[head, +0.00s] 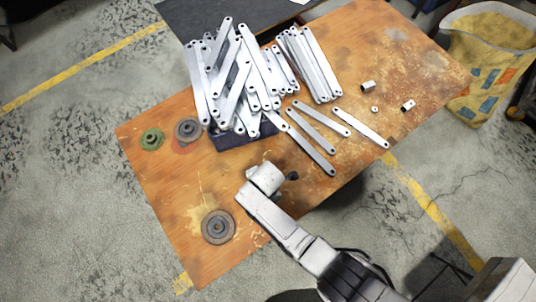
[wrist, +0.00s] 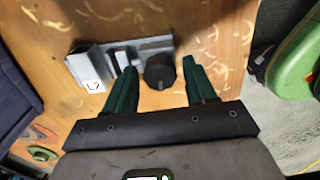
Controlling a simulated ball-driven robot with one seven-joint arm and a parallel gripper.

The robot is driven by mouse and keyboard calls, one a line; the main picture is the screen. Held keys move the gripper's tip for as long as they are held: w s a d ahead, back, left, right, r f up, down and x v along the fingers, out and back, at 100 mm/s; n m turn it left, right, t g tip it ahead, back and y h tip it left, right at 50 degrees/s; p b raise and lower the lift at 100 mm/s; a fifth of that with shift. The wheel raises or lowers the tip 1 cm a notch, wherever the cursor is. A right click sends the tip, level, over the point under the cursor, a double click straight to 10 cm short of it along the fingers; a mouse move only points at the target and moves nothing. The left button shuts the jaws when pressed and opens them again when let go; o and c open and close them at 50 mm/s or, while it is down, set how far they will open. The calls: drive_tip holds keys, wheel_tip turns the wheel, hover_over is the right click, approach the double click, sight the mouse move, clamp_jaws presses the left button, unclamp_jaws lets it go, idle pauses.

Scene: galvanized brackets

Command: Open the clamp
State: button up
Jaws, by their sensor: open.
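The clamp (wrist: 88,66) is a grey metal piece on the wooden table in the wrist view, with a white tag reading "L2" at its left end. A round black knob (wrist: 159,72) sits at its right end. My gripper (wrist: 158,66) is open, its two green fingers apart, with the knob between them in the picture. I cannot tell whether the fingers touch the knob or how far down they reach. In the head view my gripper is over the table's front edge, and my arm hides most of the clamp there.
A dark blue bin (head: 240,138) heaped with galvanized brackets stands behind my gripper. Loose flat brackets (head: 311,143) lie to its right. Round grey discs (head: 218,227) and a green one (head: 152,139) lie on the left. The table's front left has bare wood.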

drive_tip(key=shift+r, duration=0.1)
wheel_tip(320, 180, up, 6)
drive_tip(key=p, duration=0.6)
idle(0.3)
